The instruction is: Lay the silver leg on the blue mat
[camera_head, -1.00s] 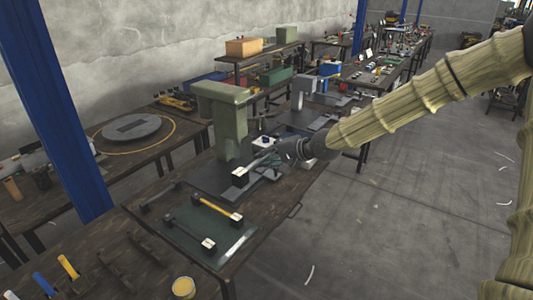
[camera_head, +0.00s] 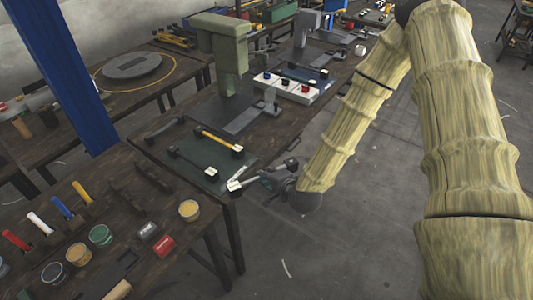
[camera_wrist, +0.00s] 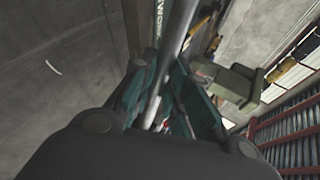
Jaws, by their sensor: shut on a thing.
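My gripper (camera_head: 258,181) is shut on the silver leg, out past the right edge of the near table. In the head view the leg's black-and-white end block (camera_head: 235,186) shows at the fingers. In the wrist view the silver leg (camera_wrist: 179,30) runs as a rod between the teal fingers (camera_wrist: 165,95), its lower part partly hidden. A narrow dark blue mat (camera_head: 308,73) appears on the bench beyond the green press, behind a white button box; it is small and partly covered. The gripper is well apart from it.
A dark green mat (camera_head: 213,187) holds a yellow leg (camera_head: 217,140) and a dark leg (camera_head: 190,160). The green press (camera_head: 229,60) stands behind it. The white button box (camera_head: 286,88) is beside the press. Jars and coloured handles crowd the near left.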

